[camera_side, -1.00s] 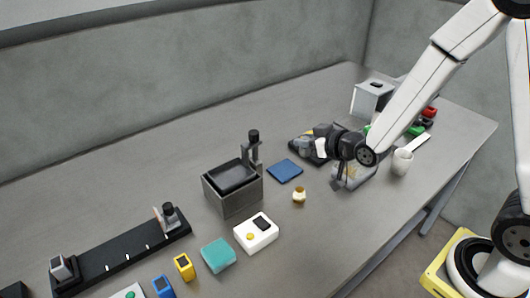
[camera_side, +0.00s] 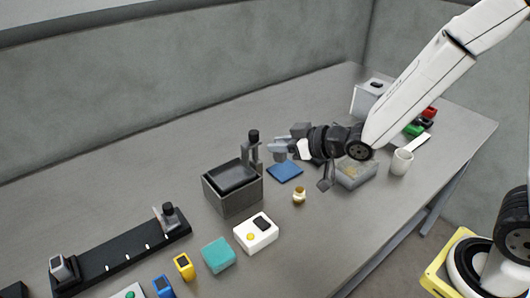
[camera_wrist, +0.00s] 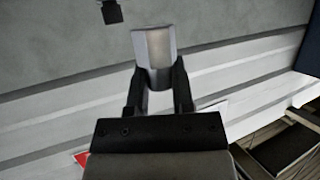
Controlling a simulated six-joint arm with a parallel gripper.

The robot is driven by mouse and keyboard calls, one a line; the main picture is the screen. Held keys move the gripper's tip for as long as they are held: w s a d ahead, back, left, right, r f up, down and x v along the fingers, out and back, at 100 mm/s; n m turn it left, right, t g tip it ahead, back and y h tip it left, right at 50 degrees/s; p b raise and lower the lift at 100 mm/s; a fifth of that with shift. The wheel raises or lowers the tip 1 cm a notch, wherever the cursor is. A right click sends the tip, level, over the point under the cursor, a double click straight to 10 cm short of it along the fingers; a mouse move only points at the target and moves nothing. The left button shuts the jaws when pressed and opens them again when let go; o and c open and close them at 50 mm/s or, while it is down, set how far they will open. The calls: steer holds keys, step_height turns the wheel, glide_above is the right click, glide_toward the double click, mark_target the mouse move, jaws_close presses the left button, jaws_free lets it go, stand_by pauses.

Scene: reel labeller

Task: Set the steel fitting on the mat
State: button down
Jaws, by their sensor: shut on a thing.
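The steel fitting (camera_wrist: 153,48) is a pale grey metal piece between the two dark fingers of my gripper (camera_wrist: 158,88) in the wrist view. In the side view my gripper (camera_side: 287,147) is shut on the fitting (camera_side: 277,145) and holds it above the table, near the far edge of the mat. The mat (camera_side: 286,172) is a flat dark blue square, with nothing seen resting on it. The fingers partly hide the fitting's lower end in the wrist view.
A dark open box (camera_side: 233,193) with a black upright device (camera_side: 253,145) stands left of the mat. A small brass piece (camera_side: 299,196) is in front of it. A grey block (camera_side: 357,174) and a white mug (camera_side: 401,161) are to the right. A white box (camera_side: 256,233) is nearer.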

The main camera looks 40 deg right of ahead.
steer(key=shift+s+a+r+n+g+y, duration=0.15)
steer(key=shift+a+r+n+y, duration=0.1)
steer(key=shift+a, duration=0.3)
steer(key=shift+s+a+r+n+g+y, duration=0.1)
steer(key=shift+a+r+n+y, duration=0.15)
steer(key=shift+a, duration=0.25)
steer(key=shift+s+a+r+n+g+y, duration=0.1)
steer(key=shift+s+a+n+g+y, duration=0.15)
steer(key=shift+a, duration=0.3)
steer(key=shift+w, duration=0.15)
steer(key=w+a+f, duration=0.1)
steer(key=w+f, duration=0.1)
steer(key=w, duration=0.1)
steer(key=w+a+f, duration=0.1)
steer(key=w+f, duration=0.2)
steer(key=w, duration=0.1)
steer(key=w+a+f, duration=0.1)
steer(key=w+f, duration=0.1)
steer(key=w, duration=0.2)
steer(key=shift+w+f, duration=0.75)
steer(key=shift+f, duration=0.1)
steer(key=shift+a, duration=0.1)
steer(key=shift+w+a+f, duration=0.1)
steer(key=shift+w+f, duration=0.45)
steer(key=shift+f, duration=1.4)
steer(key=shift+f, duration=0.2)
